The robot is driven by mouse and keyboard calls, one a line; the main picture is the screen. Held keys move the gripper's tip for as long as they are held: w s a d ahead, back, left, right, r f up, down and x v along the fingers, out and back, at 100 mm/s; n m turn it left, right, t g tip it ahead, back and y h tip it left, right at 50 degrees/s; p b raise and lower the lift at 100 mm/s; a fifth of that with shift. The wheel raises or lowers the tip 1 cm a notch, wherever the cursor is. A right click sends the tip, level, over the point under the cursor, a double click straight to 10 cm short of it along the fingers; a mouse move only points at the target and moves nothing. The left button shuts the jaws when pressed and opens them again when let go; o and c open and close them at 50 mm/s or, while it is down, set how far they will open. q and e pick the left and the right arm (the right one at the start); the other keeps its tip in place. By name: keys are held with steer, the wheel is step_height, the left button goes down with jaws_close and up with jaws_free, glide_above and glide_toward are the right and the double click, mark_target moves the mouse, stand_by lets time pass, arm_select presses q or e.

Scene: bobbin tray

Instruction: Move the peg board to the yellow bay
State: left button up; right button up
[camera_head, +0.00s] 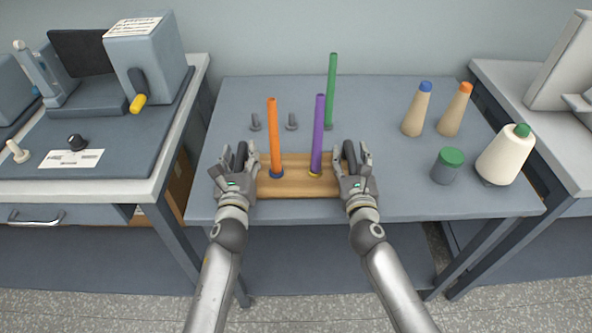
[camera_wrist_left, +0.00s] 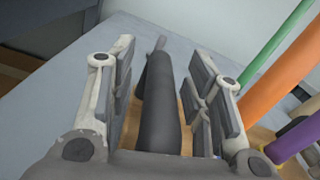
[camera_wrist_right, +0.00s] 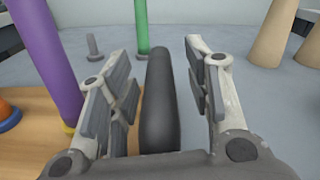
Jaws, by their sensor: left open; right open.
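The peg board (camera_head: 297,188) is a wooden board near the table's front edge; it also shows in the right wrist view (camera_wrist_right: 40,145). An orange rod (camera_head: 273,130) and a purple rod (camera_head: 318,130) stand upright on it, with a blue and a yellow ring at their bases. My left gripper (camera_head: 238,168) is open, its fingers on either side of the dark left handle (camera_wrist_left: 160,105). My right gripper (camera_head: 354,170) is open around the dark right handle (camera_wrist_right: 157,100). I cannot make out a yellow bay.
A green rod (camera_head: 331,90) and short grey pegs (camera_head: 291,122) stand behind the board. Thread cones (camera_head: 418,110), a white spool (camera_head: 505,155) and a green-lidded jar (camera_head: 447,167) stand at right. A side bench (camera_head: 120,160) with equipment is at left. The table's middle right is clear.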

arm_select(q)
jaws_close()
arm_select(e)
jaws_close()
arm_select(q)
steer(key=shift+r, duration=0.3)
arm_select(e)
steer(key=shift+r, duration=0.2)
